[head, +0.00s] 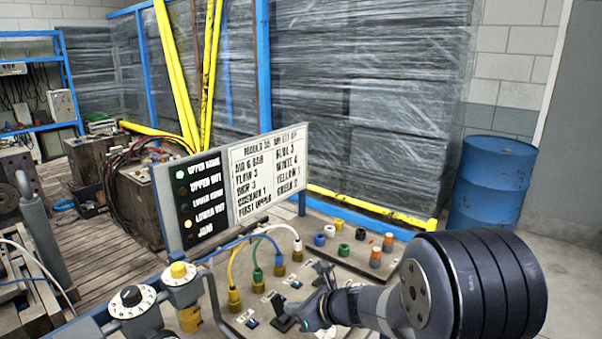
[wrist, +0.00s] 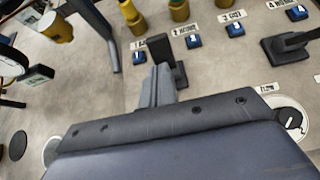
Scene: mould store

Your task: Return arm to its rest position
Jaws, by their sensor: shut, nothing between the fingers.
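My gripper (head: 318,308) is low over the control panel (head: 345,262) in the head view, with my arm reaching in from the lower right. In the wrist view my gripper (wrist: 158,84) is shut and empty, its grey fingers together. The fingertips are close beside a black lever (wrist: 180,74); I cannot tell whether they touch it. Another black lever (wrist: 290,46) stands at the right in the wrist view. Part of the panel is hidden behind my wrist.
A sign board (head: 268,170) stands behind the panel; its "upper home" lamp is green and "lower out" amber. Coloured hoses rise from brass fittings (head: 235,300). Dials (head: 131,298) stand at left. A blue drum (head: 490,185) stands back right, with open floor nearby.

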